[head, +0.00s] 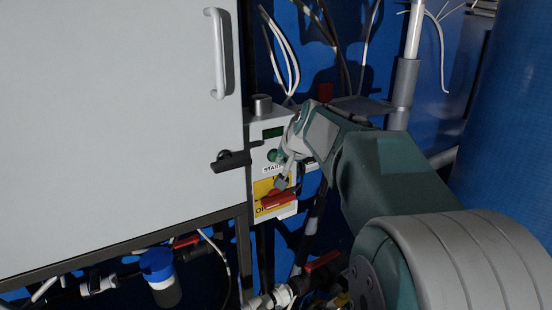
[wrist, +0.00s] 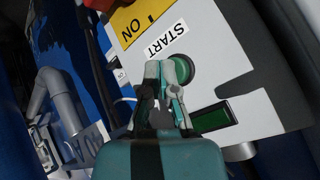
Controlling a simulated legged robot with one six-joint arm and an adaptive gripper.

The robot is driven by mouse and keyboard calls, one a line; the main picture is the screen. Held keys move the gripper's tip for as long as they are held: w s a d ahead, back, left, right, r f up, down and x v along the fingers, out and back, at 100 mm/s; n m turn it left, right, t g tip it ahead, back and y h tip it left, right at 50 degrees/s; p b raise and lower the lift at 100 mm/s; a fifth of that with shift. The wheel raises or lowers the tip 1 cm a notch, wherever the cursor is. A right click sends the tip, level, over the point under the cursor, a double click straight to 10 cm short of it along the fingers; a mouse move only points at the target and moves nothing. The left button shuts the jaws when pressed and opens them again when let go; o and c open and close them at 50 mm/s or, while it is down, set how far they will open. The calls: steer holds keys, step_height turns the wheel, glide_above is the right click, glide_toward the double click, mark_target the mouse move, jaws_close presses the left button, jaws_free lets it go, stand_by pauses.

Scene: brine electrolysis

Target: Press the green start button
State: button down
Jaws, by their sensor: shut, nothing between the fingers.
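The round green start button (head: 272,156) is on the white control panel (head: 260,132), just above the START label (head: 272,169). In the wrist view, the button (wrist: 185,70) shows right beside my fingertips, its left part hidden behind a finger. My gripper (head: 284,172) is shut and empty in front of the panel, just right of and slightly below the button in the head view. In the wrist view, my gripper (wrist: 162,68) has its tips over the panel, beside the START label (wrist: 165,40). I cannot tell whether a finger touches the button.
A red rotary handle (head: 278,200) sits on a yellow plate (head: 263,188) below the button. A dark green display (wrist: 212,117) is also on the panel. A large grey cabinet door (head: 110,120) with a black latch (head: 232,160) stands left. Pipes and a blue tank (head: 510,130) are right.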

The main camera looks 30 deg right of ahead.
steer(key=shift+s, duration=0.45)
steer(key=shift+s, duration=0.1)
steer(key=s, duration=0.4)
steer(key=shift+s+d, duration=0.25)
steer(key=shift+s, duration=0.15)
stand_by(0.5)
steer(key=s+a+f+n+g, duration=0.1)
steer(key=s+a+f+n, duration=0.2)
steer(key=s+a+f, duration=0.2)
steer(key=s+a+f+n+g, duration=0.2)
steer(key=s+a+f+n, duration=0.2)
steer(key=s+a, duration=0.7)
steer(key=s+f, duration=0.1)
steer(key=s, duration=0.5)
steer(key=shift+s+f+n, duration=0.2)
steer(key=shift+f+n, duration=0.1)
steer(key=shift+a, duration=0.1)
